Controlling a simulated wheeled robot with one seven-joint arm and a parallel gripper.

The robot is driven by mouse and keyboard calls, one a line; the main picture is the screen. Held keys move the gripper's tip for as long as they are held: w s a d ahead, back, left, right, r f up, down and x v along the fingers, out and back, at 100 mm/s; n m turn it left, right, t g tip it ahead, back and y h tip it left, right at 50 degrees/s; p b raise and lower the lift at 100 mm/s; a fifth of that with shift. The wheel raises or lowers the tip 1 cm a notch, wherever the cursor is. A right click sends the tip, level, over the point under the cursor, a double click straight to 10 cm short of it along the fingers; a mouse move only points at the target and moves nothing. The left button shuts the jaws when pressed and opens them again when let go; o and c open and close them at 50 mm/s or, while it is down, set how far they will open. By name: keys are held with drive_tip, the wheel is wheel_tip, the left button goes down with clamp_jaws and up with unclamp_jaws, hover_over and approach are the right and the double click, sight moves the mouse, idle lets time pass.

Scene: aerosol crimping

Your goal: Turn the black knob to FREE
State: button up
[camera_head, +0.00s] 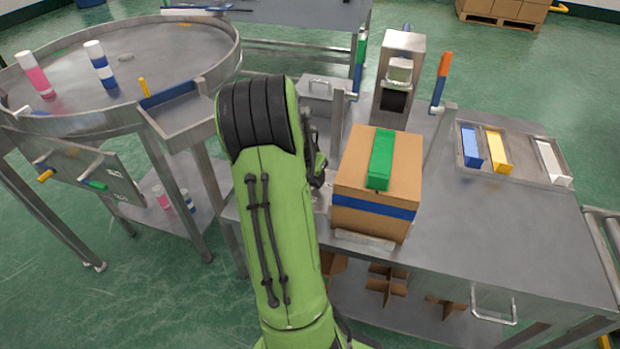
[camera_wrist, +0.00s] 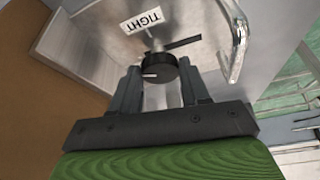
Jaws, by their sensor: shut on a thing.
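The black knob (camera_wrist: 158,69) shows in the wrist view, with a short white mark on its face towards the left. A dark flat bar (camera_wrist: 184,44) sticks out behind the knob to the right. My gripper (camera_wrist: 159,66) has one finger on each side of the knob and is shut on it. No FREE label shows. In the head view my green arm hides the knob and most of my gripper.
A cardboard box (camera_head: 376,205) with a green block (camera_head: 381,158) on it stands close right of my arm. A metal post machine (camera_head: 402,55) stands behind. A tray (camera_head: 549,142) holds coloured blocks. A round table (camera_head: 160,60) is left. The table's right front (camera_head: 510,230) is clear.

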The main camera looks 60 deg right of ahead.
drive_tip(key=n, duration=0.1)
drive_tip(key=n+t+b, duration=0.1)
drive_tip(key=n, duration=0.2)
drive_tip(key=shift+s+d+n+t, duration=0.1)
drive_tip(key=shift+s+n+t, duration=0.2)
drive_tip(key=shift+t, duration=0.1)
idle(0.4)
drive_tip(key=o, duration=1.1)
drive_tip(key=shift+c, duration=0.2)
drive_tip(key=p+v, duration=0.4)
drive_tip(key=v, duration=1.1)
drive_tip(key=shift+r+p, duration=0.3)
drive_tip(key=shift+r, duration=0.15)
drive_tip(key=shift+s+d, duration=0.1)
